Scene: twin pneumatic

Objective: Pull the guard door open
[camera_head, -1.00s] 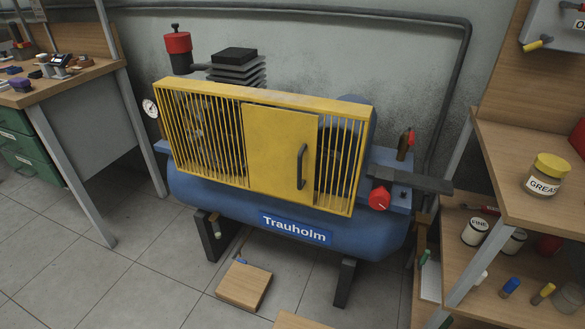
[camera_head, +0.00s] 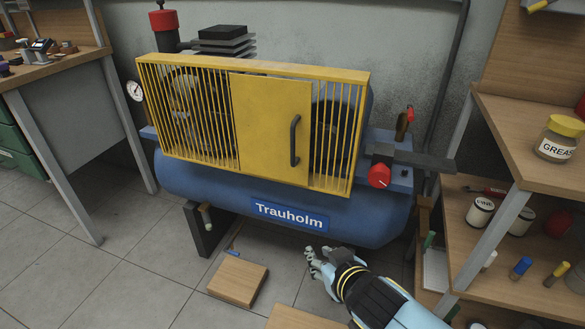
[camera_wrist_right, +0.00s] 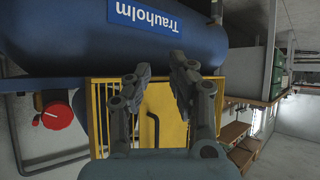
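The guard door (camera_head: 268,125) is a plain yellow panel in the barred yellow guard (camera_head: 190,125) on the front of the blue compressor. It looks shut, flush with the bars. Its dark upright handle (camera_head: 295,140) is near the door's right edge. My right gripper (camera_head: 314,262) is below the blue tank's front, lower than the handle and apart from it. In the right wrist view its two fingers (camera_wrist_right: 158,75) are spread with nothing between them; the door (camera_wrist_right: 165,112) and handle (camera_wrist_right: 152,130) show beyond them, upside down. My left gripper is not in view.
The blue tank (camera_head: 185,185) labelled Trauholm lies under the guard. A red knob (camera_head: 379,175) and dark bar (camera_head: 425,159) stick out at the right. Wooden shelves (camera_head: 500,255) stand at right, a workbench (camera_head: 60,65) at left. A wooden block (camera_head: 238,280) lies on the floor.

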